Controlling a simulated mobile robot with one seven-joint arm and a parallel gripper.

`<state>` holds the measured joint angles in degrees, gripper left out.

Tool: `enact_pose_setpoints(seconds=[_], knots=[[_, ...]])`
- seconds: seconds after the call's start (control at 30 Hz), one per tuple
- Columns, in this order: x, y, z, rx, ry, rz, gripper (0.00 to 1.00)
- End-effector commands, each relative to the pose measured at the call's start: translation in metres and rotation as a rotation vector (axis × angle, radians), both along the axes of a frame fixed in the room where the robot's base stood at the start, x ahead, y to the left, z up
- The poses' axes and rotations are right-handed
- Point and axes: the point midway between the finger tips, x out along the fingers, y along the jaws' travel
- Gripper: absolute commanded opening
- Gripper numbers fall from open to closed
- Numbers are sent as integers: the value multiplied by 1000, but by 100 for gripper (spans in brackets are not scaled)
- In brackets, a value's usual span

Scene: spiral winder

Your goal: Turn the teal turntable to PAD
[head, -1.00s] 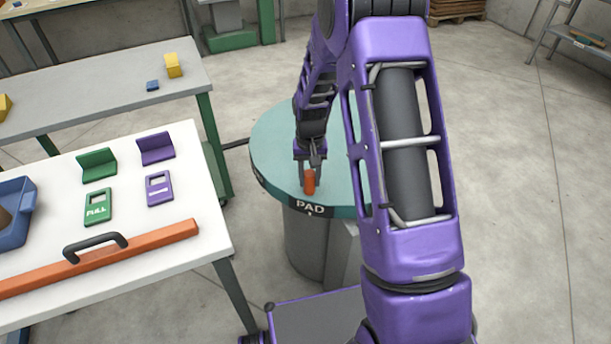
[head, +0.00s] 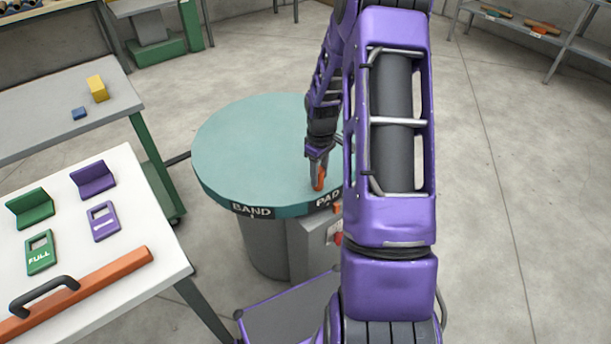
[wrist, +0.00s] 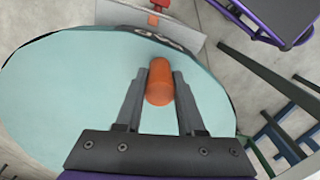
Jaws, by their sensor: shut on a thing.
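The teal turntable (head: 250,140) is a round disc on a grey pedestal, and it fills much of the wrist view (wrist: 70,90). Its rim bears a BAND label (head: 252,211) at front left and a PAD label (head: 328,197) at front right, partly cut off by my arm. An orange upright peg (head: 319,182) stands near the rim by PAD. My gripper (wrist: 160,85) is shut on this peg, one finger on each side. A small orange mark (head: 337,207) shows on the fixed part just below PAD.
A white table (head: 125,210) at left holds green and purple brackets, tags and an orange bar (head: 110,278) with a black handle. A grey bench (head: 50,110) stands behind it. Open floor lies right of my arm, with a shelf (head: 560,35) at the far right.

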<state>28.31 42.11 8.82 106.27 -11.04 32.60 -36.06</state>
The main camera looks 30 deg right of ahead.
Motion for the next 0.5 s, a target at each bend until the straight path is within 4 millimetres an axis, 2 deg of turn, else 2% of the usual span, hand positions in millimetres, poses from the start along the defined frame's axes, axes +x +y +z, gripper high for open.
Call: enact_pose_setpoints(seconds=[0.2, 0.5], knots=[[3, -14, 1, -2, -4, -10, 0], [4, -16, 1, -2, -6, -11, 0]])
